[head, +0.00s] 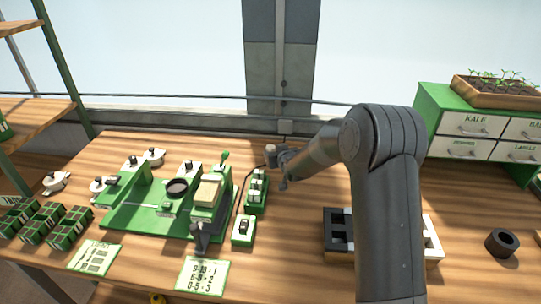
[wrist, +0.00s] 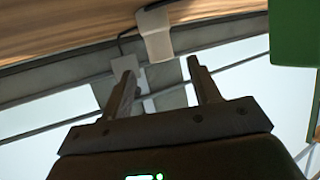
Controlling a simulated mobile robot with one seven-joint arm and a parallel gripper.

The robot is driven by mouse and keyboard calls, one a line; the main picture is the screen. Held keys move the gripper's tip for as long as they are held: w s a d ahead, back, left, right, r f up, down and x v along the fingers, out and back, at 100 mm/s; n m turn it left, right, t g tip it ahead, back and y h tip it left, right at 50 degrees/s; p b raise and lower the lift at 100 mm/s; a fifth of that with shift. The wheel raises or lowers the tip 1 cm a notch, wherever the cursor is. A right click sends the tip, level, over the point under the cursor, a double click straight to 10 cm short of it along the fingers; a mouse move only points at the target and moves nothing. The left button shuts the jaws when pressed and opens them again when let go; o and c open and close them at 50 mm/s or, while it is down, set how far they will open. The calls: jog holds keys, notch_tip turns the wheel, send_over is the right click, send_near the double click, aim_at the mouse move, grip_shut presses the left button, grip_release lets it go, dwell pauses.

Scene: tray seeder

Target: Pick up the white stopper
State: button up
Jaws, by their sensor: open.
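A pale, off-white block-like piece (wrist: 155,36), which looks like the white stopper, is at the top middle of the wrist view, against the wooden table. My gripper (wrist: 160,80) is open and empty, with its two fingers apart. The piece is beyond the fingertips, roughly in line with the gap between them; I cannot tell the exact distance. In the head view, my gripper (head: 275,165) is low over the back of the table, beside the green rack. A small pale top (head: 270,148) shows there, partly hidden by my gripper.
The green seeder (head: 150,220) and a rack of white-topped pieces (head: 257,188) stand left of my gripper. A black-and-white tray (head: 338,258) lies right, partly behind my arm. A black ring (head: 502,242) and green drawer cabinet (head: 432,105) are further right. A cable runs behind the rack.

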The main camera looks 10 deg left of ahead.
aim_at(272, 149)
jog(key=shift+x, duration=3.45)
jog(key=shift+s, duration=0.1)
jog(key=c, duration=1.1)
jog(key=shift+r, duration=0.15)
jog(key=r, duration=0.4)
jog(key=shift+d+r, duration=0.2)
jog(key=shift+d, duration=0.05)
jog(key=s+d+r, duration=0.1)
jog(key=d+r, duration=0.1)
jog(key=d, duration=0.1)
jog(key=d+r, duration=0.2)
jog(key=d, duration=0.2)
jog(key=s+d+r, duration=0.1)
jog(key=d+r, duration=0.1)
jog(key=d, duration=0.2)
jog(key=shift+s+r, duration=0.2)
jog(key=shift+s, duration=0.15)
